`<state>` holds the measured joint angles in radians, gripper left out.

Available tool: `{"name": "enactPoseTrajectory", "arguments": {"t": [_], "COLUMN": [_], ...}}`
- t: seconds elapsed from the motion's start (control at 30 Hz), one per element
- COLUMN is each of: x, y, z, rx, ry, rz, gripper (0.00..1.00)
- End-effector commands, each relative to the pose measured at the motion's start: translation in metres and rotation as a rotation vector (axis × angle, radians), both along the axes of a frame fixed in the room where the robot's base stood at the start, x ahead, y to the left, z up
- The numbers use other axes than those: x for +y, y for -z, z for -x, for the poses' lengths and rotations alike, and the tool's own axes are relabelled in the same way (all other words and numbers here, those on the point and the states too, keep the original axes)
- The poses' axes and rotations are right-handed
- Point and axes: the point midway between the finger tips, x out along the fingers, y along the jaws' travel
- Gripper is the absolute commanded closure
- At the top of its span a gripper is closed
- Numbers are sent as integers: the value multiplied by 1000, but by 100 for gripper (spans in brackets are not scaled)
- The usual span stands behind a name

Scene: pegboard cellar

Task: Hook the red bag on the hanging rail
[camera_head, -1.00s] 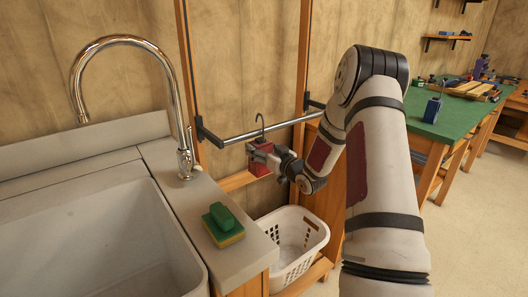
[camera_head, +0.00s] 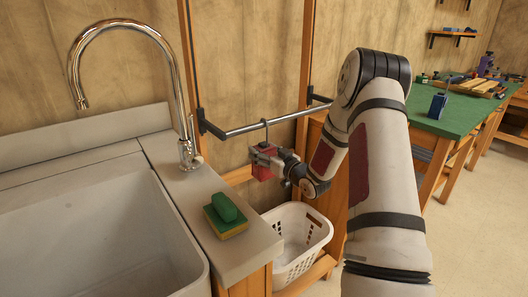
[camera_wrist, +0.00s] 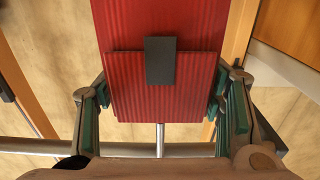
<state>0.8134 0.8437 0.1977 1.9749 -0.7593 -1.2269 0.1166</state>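The red bag (camera_head: 262,173) hangs upright just below the hanging rail (camera_head: 240,131), with its grey hook (camera_head: 266,131) rising to the rail. The hook's top shows a little above the bar; I cannot tell whether it bears on it. My gripper (camera_head: 268,159) is at the bag's upper part. In the wrist view, my gripper (camera_wrist: 161,98) has its green-padded fingers against both side edges of the ribbed red bag (camera_wrist: 135,105), which has a dark patch. The rail (camera_wrist: 35,147) crosses behind it, partly hidden by my gripper.
A white basket (camera_head: 301,262) stands below the rail. At left are a sink (camera_head: 100,235), a chrome tap (camera_head: 180,110) and a green and yellow sponge (camera_head: 226,217) on the counter. Wooden posts flank the rail. A green-topped workbench (camera_head: 445,112) stands at right.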

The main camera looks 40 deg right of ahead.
Motion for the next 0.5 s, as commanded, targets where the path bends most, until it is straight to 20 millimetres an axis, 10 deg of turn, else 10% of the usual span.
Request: {"name": "enactPoseTrajectory", "arguments": {"t": [0.5], "x": [-1], "y": [0], "z": [7], "rx": [2], "ry": [2], "rz": [0], "gripper": [17]}}
